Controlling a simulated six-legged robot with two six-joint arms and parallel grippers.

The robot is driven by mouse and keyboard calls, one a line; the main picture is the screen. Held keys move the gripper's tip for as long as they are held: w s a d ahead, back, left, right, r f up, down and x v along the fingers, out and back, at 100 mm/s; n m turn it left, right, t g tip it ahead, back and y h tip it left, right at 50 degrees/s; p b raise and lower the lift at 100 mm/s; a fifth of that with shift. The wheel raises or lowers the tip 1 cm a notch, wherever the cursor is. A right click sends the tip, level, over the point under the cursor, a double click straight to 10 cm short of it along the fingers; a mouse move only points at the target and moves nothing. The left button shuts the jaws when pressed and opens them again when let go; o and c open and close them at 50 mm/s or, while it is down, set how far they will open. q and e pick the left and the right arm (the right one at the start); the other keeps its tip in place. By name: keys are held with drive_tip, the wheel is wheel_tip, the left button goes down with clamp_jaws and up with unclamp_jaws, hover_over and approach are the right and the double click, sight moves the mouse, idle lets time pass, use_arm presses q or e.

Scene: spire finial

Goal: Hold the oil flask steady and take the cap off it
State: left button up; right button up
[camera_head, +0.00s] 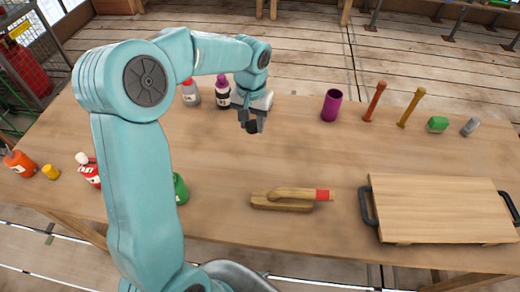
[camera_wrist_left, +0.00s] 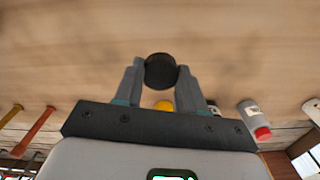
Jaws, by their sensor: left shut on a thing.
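My left gripper (camera_head: 252,125) hangs over the back middle of the table, in front of the bottles. In the left wrist view its two fingers (camera_wrist_left: 161,82) are shut on a dark round thing (camera_wrist_left: 160,70), like a black cap. A small yellow patch (camera_wrist_left: 163,105) shows between the fingers, nearer the palm; I cannot tell what it belongs to. I cannot tell which thing is the oil flask. Bottles on the table are a grey one with a red top (camera_head: 190,93), a purple-topped one (camera_head: 222,92), a red-and-white one (camera_head: 88,170) and an orange one (camera_head: 18,163). My right gripper is out of view.
A purple cup (camera_head: 331,105), two sticks, a green block (camera_head: 437,124) and a grey piece (camera_head: 470,127) stand at the back right. A wooden tool (camera_head: 283,200) and a handled board (camera_head: 440,205) lie in front. A green thing (camera_head: 180,188) is partly behind my arm.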

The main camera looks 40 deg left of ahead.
use_arm(q)
hover_over(255, 159)
wheel_tip(255, 159, down, 9)
drive_tip(key=shift+r, duration=0.15)
drive_tip(key=shift+s+f, duration=0.2)
drive_tip(key=f, duration=0.4)
drive_tip(key=shift+w+f, duration=0.25)
drive_tip(key=shift+s+r, duration=0.15)
drive_tip(key=shift+s, duration=0.1)
drive_tip(key=shift+w+f, duration=0.2)
drive_tip(key=shift+f, duration=0.2)
drive_tip(key=shift+s+f+b, duration=0.15)
drive_tip(key=shift+f+b, duration=0.1)
drive_tip(key=shift+b, duration=0.2)
